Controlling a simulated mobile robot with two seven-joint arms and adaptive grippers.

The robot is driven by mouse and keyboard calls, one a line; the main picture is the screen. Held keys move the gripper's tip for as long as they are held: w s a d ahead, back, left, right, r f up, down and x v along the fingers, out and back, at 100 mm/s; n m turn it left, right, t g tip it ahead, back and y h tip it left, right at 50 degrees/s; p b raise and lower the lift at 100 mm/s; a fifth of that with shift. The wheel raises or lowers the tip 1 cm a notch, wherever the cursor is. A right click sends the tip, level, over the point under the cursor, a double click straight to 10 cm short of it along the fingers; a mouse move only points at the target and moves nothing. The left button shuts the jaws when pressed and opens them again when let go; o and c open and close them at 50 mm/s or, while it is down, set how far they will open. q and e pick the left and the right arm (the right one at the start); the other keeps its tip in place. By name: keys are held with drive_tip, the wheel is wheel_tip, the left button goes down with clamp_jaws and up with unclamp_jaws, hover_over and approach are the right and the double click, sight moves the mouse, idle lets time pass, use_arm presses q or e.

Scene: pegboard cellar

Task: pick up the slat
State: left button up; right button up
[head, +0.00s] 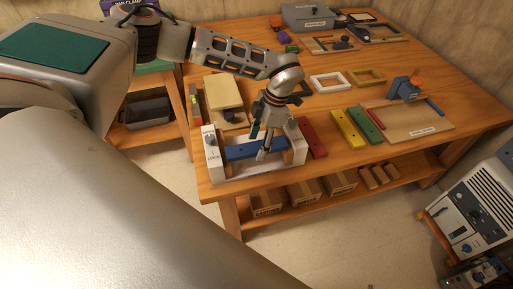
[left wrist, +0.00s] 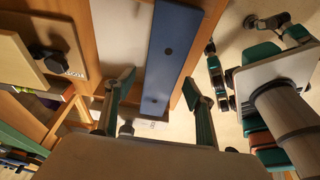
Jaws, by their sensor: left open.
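The blue slat (head: 242,150) lies across a white fixture (head: 213,158) marked LOCK at the table's front left corner. My left gripper (head: 261,142) is open and points down over the slat's right part. In the left wrist view the blue slat (left wrist: 172,50) runs up the picture, with dark holes in its face. The two fingers of my left gripper (left wrist: 159,80) stand apart, one to either side of the slat, with nothing held. Whether they touch it I cannot tell. What looks like my right gripper (left wrist: 238,70) shows at the right of that view, its jaw state unclear.
Red (head: 312,138), yellow (head: 347,129) and green (head: 366,126) slats lie right of the fixture. A tan block (head: 223,91) on a board is behind it. A board with a blue clamp (head: 404,88) is farther right. Cardboard boxes (head: 303,193) sit on the lower shelf.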

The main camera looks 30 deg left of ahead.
use_arm(q)
drive_tip(key=c, duration=1.2)
drive_tip(key=shift+c, duration=0.2)
